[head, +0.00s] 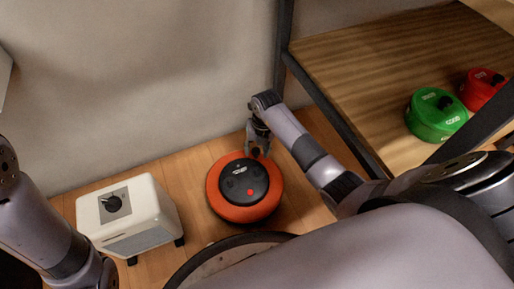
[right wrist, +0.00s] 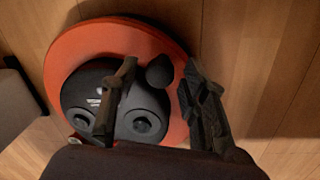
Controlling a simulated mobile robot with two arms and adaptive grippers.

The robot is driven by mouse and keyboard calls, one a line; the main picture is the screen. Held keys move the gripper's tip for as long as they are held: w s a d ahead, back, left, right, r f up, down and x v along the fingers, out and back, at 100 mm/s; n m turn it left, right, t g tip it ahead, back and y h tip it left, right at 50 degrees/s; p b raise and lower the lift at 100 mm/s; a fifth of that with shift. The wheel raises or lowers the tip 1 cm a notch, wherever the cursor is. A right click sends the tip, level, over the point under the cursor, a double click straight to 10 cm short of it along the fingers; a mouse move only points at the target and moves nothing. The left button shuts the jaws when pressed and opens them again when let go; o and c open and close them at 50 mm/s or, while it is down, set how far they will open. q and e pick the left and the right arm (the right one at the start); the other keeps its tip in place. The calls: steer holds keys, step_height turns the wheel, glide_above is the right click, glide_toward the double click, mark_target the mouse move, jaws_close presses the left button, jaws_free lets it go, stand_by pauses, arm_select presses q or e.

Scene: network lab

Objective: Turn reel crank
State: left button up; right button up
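The reel (head: 226,205) is an orange disc with a black hub, lying on the wood floor in the head view. In the right wrist view its orange rim (right wrist: 75,52) and black hub fill the left and middle. A dark crank knob (right wrist: 160,71) stands up near the hub's edge. My right gripper (head: 258,148) is over the reel's far edge. In the right wrist view its two fingers are apart, one on each side of the knob; I cannot tell whether they touch it. My left arm shows at the lower left, but its gripper is out of view.
A white box with a black dial (head: 148,221) stands on the floor left of the reel. A wooden shelf (head: 365,62) at the right holds a green reel (head: 434,120) and a red reel (head: 477,91). A grey wall (head: 130,80) is behind.

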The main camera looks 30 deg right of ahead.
jaws_close()
stand_by(0.6)
